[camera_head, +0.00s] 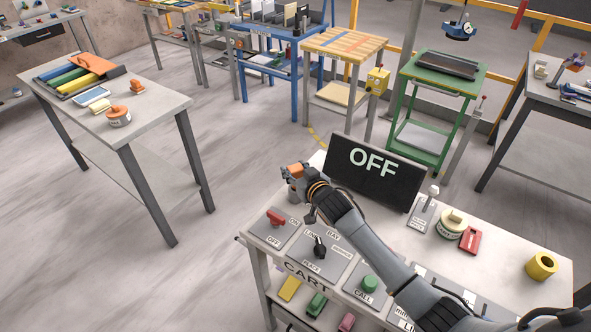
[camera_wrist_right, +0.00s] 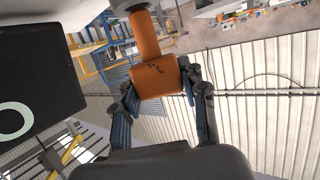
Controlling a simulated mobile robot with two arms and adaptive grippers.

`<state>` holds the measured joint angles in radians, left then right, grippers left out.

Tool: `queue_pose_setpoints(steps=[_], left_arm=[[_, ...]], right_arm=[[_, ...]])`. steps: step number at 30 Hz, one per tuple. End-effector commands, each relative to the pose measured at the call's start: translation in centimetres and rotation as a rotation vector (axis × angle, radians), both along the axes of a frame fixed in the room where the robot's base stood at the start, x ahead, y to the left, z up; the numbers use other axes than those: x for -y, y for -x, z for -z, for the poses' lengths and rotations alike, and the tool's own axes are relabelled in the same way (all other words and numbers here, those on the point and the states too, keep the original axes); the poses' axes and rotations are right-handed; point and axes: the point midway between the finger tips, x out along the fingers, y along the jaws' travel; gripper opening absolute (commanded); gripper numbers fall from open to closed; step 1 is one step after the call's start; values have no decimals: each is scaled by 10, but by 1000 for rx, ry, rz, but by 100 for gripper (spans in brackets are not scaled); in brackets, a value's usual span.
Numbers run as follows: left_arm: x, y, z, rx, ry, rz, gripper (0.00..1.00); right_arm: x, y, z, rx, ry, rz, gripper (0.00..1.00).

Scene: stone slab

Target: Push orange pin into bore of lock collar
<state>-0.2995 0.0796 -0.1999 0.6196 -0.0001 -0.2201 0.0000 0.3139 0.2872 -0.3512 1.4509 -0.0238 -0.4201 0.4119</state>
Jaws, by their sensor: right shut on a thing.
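The orange pin (camera_wrist_right: 158,78) is in my right gripper (camera_wrist_right: 160,100), with its wide block-like head between the two fingers. Its round shaft runs up the wrist view to a dark grey round part (camera_wrist_right: 131,5) at the top edge, perhaps the lock collar. The two look in contact or overlapping; I cannot tell how deep the shaft sits. In the head view my right gripper (camera_head: 305,178) is shut on the pin (camera_head: 294,170) at the far left end of the bench, left of the OFF screen. The collar's bore is hidden. My left gripper is out of view.
The black OFF screen (camera_head: 373,172) stands close to the right of my gripper. The bench (camera_head: 402,241) carries a red switch (camera_head: 276,218), a black knob (camera_head: 319,247), a green button (camera_head: 369,284) and a yellow ring (camera_head: 541,265). Open floor lies to the left.

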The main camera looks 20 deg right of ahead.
Motion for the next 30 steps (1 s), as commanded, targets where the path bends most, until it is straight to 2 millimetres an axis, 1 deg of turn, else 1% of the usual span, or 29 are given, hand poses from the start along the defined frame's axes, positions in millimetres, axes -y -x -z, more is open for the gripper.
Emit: queue_pose_setpoints(steps=[30], left_arm=[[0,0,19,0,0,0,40]], right_arm=[[0,0,25,3,-1,-1,2]])
